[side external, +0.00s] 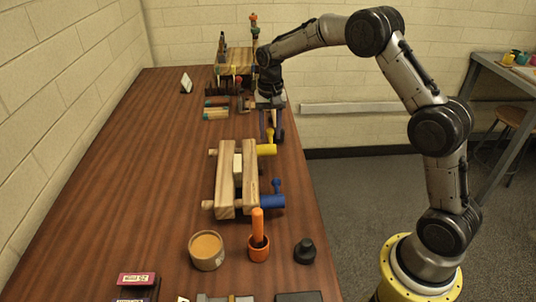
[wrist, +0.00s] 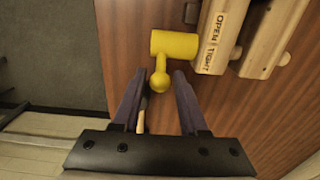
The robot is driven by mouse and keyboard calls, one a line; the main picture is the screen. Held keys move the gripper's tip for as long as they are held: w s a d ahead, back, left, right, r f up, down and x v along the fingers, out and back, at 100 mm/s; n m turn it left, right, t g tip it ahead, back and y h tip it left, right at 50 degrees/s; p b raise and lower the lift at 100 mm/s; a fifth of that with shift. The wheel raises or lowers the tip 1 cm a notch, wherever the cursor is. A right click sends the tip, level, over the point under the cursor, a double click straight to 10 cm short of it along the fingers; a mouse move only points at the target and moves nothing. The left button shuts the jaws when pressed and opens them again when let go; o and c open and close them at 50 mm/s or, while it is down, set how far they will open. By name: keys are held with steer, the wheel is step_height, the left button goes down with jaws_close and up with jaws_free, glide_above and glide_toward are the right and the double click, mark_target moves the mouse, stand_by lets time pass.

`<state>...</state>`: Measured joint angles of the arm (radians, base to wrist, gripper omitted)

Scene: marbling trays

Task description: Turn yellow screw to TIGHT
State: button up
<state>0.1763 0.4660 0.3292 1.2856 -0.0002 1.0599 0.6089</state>
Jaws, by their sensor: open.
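The yellow screw (side external: 267,149) is at the far right end of a wooden two-bar press (side external: 226,190). In the wrist view the yellow screw (wrist: 174,46) has a thick head and a short handle ending in a ball. My gripper (side external: 271,135) is open and pointing down just by the screw. In the wrist view the gripper's fingertips (wrist: 158,84) stand on either side of the ball, with gaps on both sides. The words OPEN and TIGHT are printed on the wooden bar (wrist: 217,38) beside the screw head.
A blue screw (side external: 271,202) sits at the press's near end, its handle upright. An orange cup (side external: 259,253) with an orange-handled tool, a round tub (side external: 206,250) and a black knob (side external: 304,250) stand nearer. A rack (side external: 236,62) stands behind. The table's left side is mostly clear.

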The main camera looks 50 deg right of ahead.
jaws_close()
steer(key=shift+w+d+f, duration=0.25)
steer(key=shift+d+f, duration=0.05)
steer(key=shift+f, duration=0.15)
steer(key=shift+w+d+f, duration=0.15)
steer(key=shift+f, duration=0.2)
stand_by(0.3)
